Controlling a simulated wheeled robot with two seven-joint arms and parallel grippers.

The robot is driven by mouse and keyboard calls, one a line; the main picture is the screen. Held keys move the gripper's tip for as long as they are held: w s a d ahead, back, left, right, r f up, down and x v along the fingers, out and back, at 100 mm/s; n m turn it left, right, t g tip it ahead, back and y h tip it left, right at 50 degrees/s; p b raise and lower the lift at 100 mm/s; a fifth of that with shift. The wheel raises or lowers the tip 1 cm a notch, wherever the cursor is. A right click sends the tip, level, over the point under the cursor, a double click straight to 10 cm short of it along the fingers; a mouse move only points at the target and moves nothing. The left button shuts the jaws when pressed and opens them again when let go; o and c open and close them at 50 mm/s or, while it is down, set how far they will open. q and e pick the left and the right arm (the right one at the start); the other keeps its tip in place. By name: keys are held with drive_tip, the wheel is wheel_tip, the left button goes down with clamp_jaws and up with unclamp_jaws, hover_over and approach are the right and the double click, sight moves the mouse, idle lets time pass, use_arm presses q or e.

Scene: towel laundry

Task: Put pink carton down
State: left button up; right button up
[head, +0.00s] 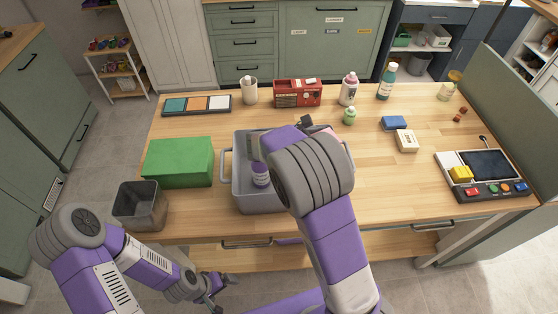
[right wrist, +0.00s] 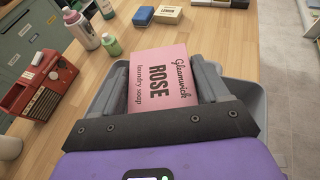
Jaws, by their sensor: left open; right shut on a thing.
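The pink carton (right wrist: 163,72), labelled "ROSE laundry soap", is held between the fingers of my right gripper (right wrist: 165,88) in the right wrist view. The gripper is shut on it, above or within the grey tub (right wrist: 258,100). In the head view my right arm covers most of the carton and gripper, and a small pink part shows by the tub's far right rim. My left gripper (head: 215,292) is open and empty, low in front of the table.
A green box (head: 178,163) and a grey bin (head: 141,206) stand left of the tub. A red radio-like box (head: 297,92), a pink-capped bottle (head: 348,90) and a small green bottle (head: 349,117) stand behind it. Bare tabletop (head: 385,190) lies to the right.

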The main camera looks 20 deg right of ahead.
drive_tip(key=shift+f, duration=0.3)
drive_tip(key=shift+s+f+b, duration=0.15)
drive_tip(key=shift+f+b, duration=0.85)
drive_tip(key=shift+f, duration=3.6)
drive_tip(key=o, duration=1.1)
drive_tip(key=shift+o, duration=0.2)
drive_tip(key=shift+r, duration=0.1)
drive_tip(key=v, duration=0.7)
drive_tip(key=shift+a+p, duration=0.2)
drive_tip(key=shift+p, duration=0.2)
drive_tip(key=shift+s, duration=0.1)
